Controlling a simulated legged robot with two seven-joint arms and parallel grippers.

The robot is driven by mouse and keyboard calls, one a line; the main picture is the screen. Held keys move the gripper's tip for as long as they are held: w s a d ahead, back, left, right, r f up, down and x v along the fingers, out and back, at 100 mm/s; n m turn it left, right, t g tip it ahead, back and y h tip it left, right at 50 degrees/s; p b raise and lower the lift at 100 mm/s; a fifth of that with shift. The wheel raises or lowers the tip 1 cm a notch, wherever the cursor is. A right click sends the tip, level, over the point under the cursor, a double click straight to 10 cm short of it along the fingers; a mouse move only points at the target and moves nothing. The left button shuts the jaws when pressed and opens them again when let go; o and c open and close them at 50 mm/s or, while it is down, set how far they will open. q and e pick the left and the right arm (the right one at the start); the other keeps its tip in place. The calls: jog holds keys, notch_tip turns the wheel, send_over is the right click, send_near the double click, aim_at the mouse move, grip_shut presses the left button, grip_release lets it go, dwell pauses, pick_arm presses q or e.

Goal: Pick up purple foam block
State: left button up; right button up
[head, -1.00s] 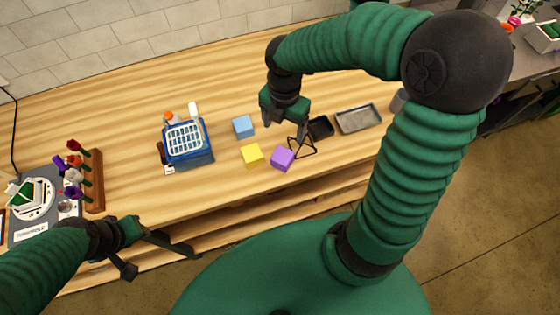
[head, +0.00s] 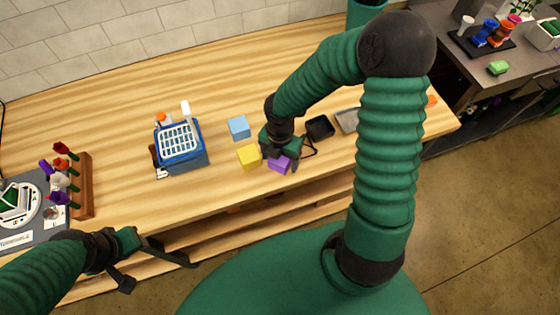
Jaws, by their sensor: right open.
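The purple foam block (head: 279,165) sits on the wooden table near its front edge. My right gripper (head: 279,163) is open and is down at the block, with its fingers at the block's sides. The gripper hides part of the block's top, and I cannot tell whether the fingers touch it. My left gripper (head: 153,262) is held in front of the table edge at the lower left, with its fingers spread apart and nothing between them.
A yellow block (head: 249,157) stands just left of the purple one, and a blue block (head: 239,127) behind it. A blue basket (head: 183,158) is farther left. A black tray (head: 320,127) and a grey tray (head: 347,120) lie to the right. A flower rack (head: 85,185) stands far left.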

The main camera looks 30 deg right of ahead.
jog(key=shift+d, duration=0.15)
jog(key=c, duration=1.4)
jog(key=shift+r, duration=0.1)
